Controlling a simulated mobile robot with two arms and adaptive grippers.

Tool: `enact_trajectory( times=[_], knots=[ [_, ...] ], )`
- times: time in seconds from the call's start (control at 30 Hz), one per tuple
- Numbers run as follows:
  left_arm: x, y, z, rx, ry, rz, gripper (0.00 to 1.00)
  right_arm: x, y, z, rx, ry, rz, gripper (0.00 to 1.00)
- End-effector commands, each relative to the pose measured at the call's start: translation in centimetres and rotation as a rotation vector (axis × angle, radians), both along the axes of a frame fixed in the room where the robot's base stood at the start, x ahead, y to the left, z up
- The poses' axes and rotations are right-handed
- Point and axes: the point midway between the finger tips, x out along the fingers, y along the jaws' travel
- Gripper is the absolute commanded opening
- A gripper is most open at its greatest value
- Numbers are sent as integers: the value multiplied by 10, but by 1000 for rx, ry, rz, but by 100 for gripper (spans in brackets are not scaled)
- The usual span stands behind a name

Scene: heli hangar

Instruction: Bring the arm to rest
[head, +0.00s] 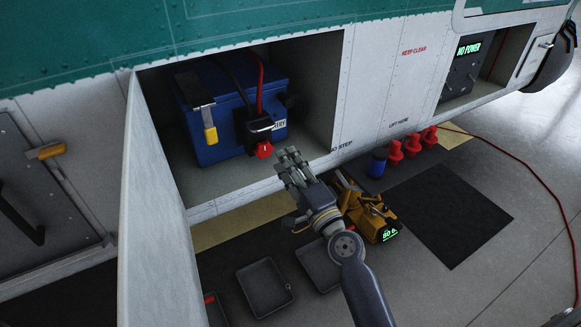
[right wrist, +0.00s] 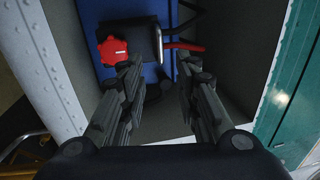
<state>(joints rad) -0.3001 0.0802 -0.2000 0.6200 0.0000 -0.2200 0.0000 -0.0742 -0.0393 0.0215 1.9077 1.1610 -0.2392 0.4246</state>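My right arm (head: 362,280) reaches up from the bottom of the head view. Its right gripper (head: 290,158) is just outside the lower edge of the open bay in the helicopter's side. The right wrist view shows its two fingers (right wrist: 160,72) spread apart with nothing between them. Beyond the fingers is the blue battery (head: 215,120) with a black connector and a red knob (head: 264,149). The red knob (right wrist: 112,50) also shows in the wrist view, apart from the fingers. My left gripper is not in view.
The bay's open door (head: 155,220) stands left of the arm. A yellow power unit (head: 368,212) is on the floor behind the wrist. Black trays (head: 265,287) lie below. Red cones (head: 411,144) and a blue can (head: 377,162) stand at right. Floor further right is mostly clear, with a red cable.

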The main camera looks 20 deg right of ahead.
Motion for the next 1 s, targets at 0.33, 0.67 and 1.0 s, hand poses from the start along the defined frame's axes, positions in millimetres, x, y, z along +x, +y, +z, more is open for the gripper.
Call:
enact_trajectory(
  times=[0.33, 0.67, 1.0],
  knots=[
    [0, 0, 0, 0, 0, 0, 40, -11, -1, -2, 2, 0, 2, 30],
    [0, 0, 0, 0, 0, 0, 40, -11, -1, -3, -1, 3, 2, 30],
    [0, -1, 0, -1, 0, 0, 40, -20, 12, -166, -306, 269, 21, 30]
  ],
)
